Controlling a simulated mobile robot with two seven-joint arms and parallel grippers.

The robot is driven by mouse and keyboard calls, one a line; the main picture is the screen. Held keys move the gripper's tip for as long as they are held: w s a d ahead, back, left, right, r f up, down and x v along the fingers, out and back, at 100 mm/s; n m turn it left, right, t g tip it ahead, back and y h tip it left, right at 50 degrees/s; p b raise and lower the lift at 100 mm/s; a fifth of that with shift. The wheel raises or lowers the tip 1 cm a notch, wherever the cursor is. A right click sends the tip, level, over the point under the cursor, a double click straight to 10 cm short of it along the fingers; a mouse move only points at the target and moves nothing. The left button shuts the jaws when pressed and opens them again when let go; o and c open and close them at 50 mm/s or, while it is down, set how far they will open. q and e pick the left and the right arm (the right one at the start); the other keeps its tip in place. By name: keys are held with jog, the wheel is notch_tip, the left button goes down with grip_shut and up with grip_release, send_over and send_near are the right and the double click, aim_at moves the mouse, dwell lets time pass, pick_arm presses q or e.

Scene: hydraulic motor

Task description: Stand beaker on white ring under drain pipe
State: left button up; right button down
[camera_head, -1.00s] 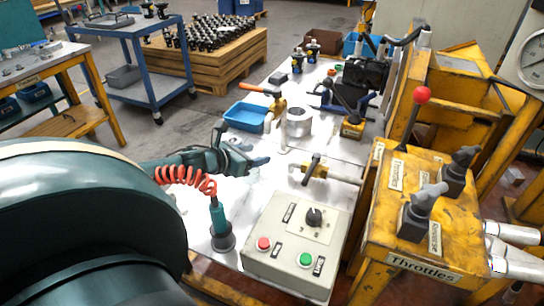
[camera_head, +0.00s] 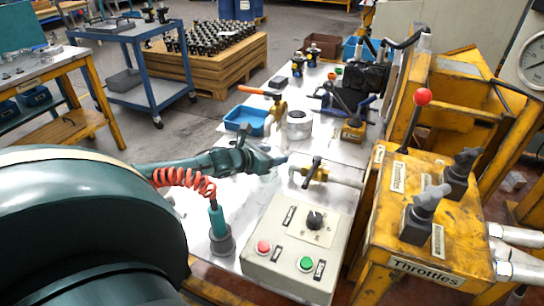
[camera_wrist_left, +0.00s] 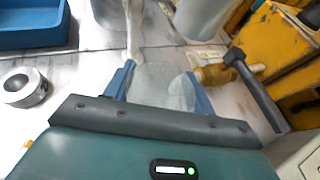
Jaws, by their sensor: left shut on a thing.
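My left gripper (camera_head: 274,162) is over the white table, beside the brass valve with the black T-handle (camera_head: 314,168). In the left wrist view its blue fingers (camera_wrist_left: 160,90) are shut on a clear glass beaker (camera_wrist_left: 160,82), which is hard to make out in the head view. A pale vertical pipe (camera_wrist_left: 133,32), perhaps the drain pipe, stands just beyond the beaker; I cannot tell whether the beaker is under it. My right gripper is not in view.
A blue tray (camera_head: 245,119) and a metal cylinder (camera_head: 299,124) are behind the gripper. A grey control box (camera_head: 297,240) stands in front. The yellow throttle stand (camera_head: 420,225) is at right.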

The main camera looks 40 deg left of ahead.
pick_arm(q)
jog(key=shift+f, duration=0.1)
jog(key=shift+f, duration=0.1)
jog(key=o, duration=0.6)
jog(key=shift+f, duration=0.1)
jog(key=o, duration=0.5)
jog(key=shift+c, duration=0.2)
